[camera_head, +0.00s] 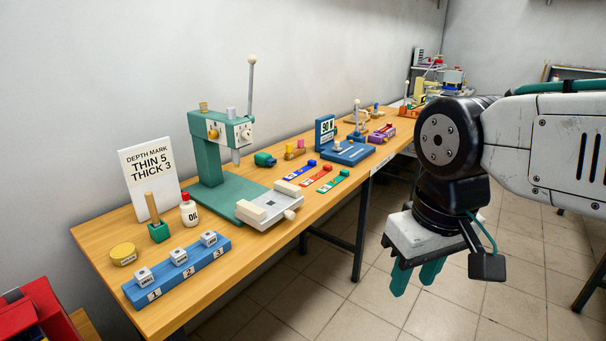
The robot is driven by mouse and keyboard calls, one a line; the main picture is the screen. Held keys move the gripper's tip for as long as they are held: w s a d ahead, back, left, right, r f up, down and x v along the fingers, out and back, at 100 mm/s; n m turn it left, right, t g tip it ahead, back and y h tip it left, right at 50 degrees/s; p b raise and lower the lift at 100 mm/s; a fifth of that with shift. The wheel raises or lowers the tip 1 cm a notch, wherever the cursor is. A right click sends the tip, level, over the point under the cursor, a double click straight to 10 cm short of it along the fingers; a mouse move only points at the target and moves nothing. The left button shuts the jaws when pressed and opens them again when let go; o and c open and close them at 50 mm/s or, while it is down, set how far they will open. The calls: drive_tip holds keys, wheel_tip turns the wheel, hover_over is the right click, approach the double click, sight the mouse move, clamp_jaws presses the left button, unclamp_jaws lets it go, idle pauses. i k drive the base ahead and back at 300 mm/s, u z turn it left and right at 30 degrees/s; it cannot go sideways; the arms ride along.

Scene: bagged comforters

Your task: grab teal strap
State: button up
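The teal strap (332,182) lies flat on the wooden table (300,208) near its front edge. It is the rightmost of three short strips, beside a red strap (317,178) and a blue strap (299,170). My gripper (416,281) hangs over the floor in front of the table, to the right of the straps and apart from them. Its two teal fingers point down with a gap between them, and nothing shows between them.
A green press (207,150) with a grey vise (269,205) stands left of the straps. A blue fixture (347,153) stands behind them to the right. A blue block with numbered weights (178,270) is at the near left. The tiled floor before the table is clear.

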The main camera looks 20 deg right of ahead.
sight(343, 173)
drive_tip(key=z, duration=0.15)
drive_tip(key=i, duration=1.3)
drive_tip(key=z, duration=0.55)
